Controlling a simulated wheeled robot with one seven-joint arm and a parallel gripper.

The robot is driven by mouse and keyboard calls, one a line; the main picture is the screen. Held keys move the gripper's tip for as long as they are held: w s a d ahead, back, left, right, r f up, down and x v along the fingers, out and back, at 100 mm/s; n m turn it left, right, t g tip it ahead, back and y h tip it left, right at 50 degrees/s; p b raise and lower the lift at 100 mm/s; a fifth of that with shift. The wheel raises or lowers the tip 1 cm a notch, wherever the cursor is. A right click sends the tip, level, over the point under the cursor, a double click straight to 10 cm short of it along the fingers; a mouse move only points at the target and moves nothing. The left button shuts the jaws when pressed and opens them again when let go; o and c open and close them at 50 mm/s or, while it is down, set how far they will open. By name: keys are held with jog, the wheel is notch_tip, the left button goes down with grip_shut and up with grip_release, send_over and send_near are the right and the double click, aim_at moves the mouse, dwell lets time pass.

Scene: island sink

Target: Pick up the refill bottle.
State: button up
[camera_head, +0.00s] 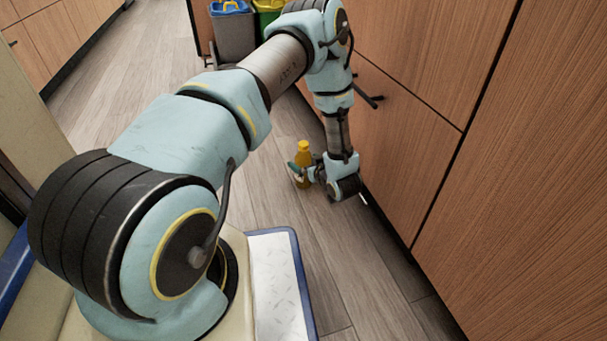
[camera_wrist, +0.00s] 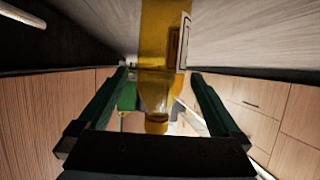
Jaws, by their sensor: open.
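The refill bottle (camera_head: 303,152) is yellow and stands upright on the wooden floor near the cabinet fronts. My gripper (camera_head: 301,174) is down low at the bottle, with a dark green finger in front of its lower part. In the wrist view the bottle (camera_wrist: 165,48) appears upside down, cap lowest, with a pale label on its right side. My gripper (camera_wrist: 158,77) is open there, one finger on each side of the bottle, with visible gaps. The bottle's base is out of the wrist view and partly hidden in the head view.
Wooden cabinet fronts (camera_head: 435,165) rise close to the right of my gripper, with a dark handle (camera_head: 371,99) above it. A grey bin (camera_head: 232,35) and a green bin (camera_head: 268,14) stand farther back. The floor (camera_head: 125,80) to the left is clear.

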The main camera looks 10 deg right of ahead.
jog(key=shift+x, duration=0.95)
jog(key=shift+r, duration=0.1)
jog(key=c, duration=1.5)
jog(key=shift+r, duration=0.1)
